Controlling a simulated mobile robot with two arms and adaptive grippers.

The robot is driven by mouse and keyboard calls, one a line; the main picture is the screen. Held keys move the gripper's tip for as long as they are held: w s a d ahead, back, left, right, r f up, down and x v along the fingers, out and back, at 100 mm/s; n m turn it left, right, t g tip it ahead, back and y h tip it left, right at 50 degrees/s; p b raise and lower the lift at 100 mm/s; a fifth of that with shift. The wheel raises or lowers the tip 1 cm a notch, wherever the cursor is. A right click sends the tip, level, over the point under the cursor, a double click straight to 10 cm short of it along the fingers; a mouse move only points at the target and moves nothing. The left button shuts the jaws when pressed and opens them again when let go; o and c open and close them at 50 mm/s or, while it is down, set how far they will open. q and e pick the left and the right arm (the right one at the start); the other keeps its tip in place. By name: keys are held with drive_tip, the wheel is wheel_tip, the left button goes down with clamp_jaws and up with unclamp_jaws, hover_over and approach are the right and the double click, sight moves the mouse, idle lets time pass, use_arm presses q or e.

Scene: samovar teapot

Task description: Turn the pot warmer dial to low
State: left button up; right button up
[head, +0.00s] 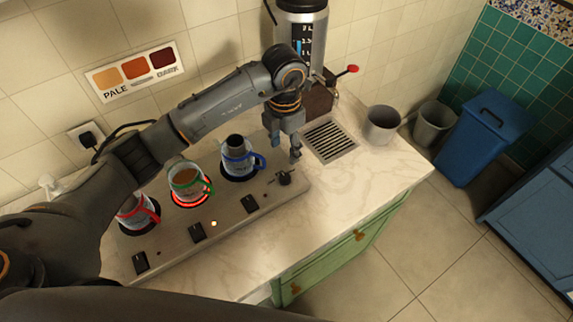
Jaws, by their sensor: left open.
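The pot warmer (222,216) is a long grey panel on the counter with three round plates in a row. A dark dial (284,178) sits at its right end, with small dark markings beside it. Its exact setting is too small to read. My left gripper (285,152) points down above and just behind the dial, open and empty, apparently not touching it. A green-handled pot (187,180) stands on the middle plate, which glows red. A blue-handled pot (237,157) stands on the right plate. A red-handled pot (134,212) is partly hidden by my left arm. My right gripper is out of view.
Dark switches (197,232) line the panel's front edge, with a small lit lamp (213,224). A samovar (302,40) with a red-tipped tap (352,69) stands behind my gripper. A drain grate (330,140) and grey cup (381,124) are to the right. The counter's right front is clear.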

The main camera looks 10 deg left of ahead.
use_arm(q)
drive_tip(key=p, duration=0.2)
hover_over(285, 177)
wheel_tip(285, 177, down, 6)
drive_tip(key=shift+s+r, duration=0.1)
drive_tip(key=shift+r, duration=0.15)
wheel_tip(285, 177, down, 5)
drive_tip(key=shift+f+p, duration=0.15)
drive_tip(key=shift+p, duration=0.35)
drive_tip(key=shift+f, duration=0.4)
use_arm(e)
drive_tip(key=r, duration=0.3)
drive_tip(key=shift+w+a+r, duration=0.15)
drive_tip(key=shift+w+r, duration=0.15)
use_arm(q)
drive_tip(key=shift+c, duration=0.2)
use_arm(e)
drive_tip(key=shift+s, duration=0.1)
use_arm(q)
clamp_jaws()
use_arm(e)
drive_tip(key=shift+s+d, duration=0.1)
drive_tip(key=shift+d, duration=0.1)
